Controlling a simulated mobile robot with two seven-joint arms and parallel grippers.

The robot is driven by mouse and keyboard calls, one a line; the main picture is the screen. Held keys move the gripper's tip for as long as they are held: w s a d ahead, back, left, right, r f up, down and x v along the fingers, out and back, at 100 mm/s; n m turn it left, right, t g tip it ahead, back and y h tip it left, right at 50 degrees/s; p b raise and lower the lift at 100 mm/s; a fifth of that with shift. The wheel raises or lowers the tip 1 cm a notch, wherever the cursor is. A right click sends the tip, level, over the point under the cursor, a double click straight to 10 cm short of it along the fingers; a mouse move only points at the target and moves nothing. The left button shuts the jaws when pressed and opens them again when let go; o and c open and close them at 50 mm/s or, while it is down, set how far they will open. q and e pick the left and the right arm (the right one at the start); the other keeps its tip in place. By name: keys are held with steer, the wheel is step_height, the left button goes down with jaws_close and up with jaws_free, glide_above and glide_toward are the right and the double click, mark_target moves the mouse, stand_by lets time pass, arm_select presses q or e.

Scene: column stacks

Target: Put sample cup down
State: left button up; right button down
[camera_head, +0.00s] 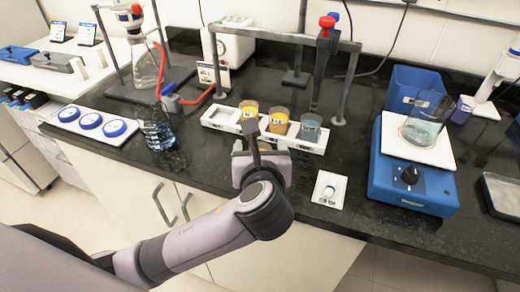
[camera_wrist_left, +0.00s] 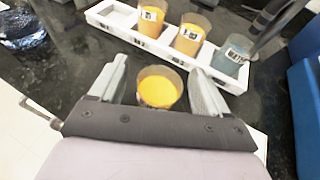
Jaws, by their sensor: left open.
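A sample cup (camera_wrist_left: 158,90) with yellow-orange contents is between the two fingers of my left gripper (camera_wrist_left: 157,66) in the left wrist view. The fingers are open, one on each side of the cup; a narrow gap shows beside it. The cup looks upright, in front of the white rack; its base is hidden by my gripper. In the head view my left gripper (camera_head: 262,158) is over the counter just before the rack (camera_head: 220,118) and hides most of this cup. The rack holds two orange cups (camera_head: 279,121) and a blue-grey cup (camera_head: 310,128). My right gripper is not in view.
A clamp stand (camera_head: 341,95) rises behind the rack. A small white pad (camera_head: 328,190) lies near the front edge. A glass beaker (camera_head: 157,130) and a tray with blue discs (camera_head: 90,121) are left.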

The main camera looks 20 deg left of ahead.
arm_select(q)
steer(key=p+v, duration=0.1)
steer(key=v, duration=1.1)
